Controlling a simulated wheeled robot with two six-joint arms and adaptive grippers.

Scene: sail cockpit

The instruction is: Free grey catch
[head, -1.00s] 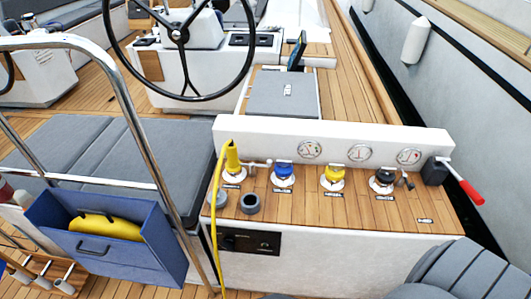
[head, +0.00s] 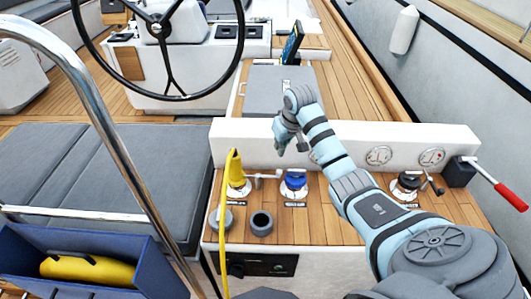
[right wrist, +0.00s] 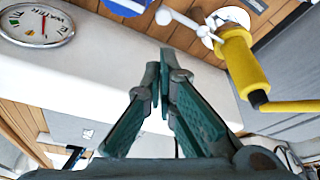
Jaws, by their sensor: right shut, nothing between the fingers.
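A grey locker lid (head: 262,98) lies flat behind the white gauge panel. A small pale catch (head: 286,83) shows on it, partly hidden by my right wrist; whether it is fastened cannot be told. My right gripper (head: 281,147) hangs in front of the white panel (head: 240,135), pointing down, in front of the lid and apart from the catch. In the right wrist view my right gripper (right wrist: 154,78) is shut and empty. The catch cannot be made out there. My left gripper is not in view.
A yellow nozzle with hose (head: 234,170) stands at the console's left, beside a blue cap (head: 294,180) and a black cap (head: 409,182). A red-tipped lever (head: 508,195) is at the right. A steel rail (head: 110,140) and steering wheel (head: 165,100) stand left.

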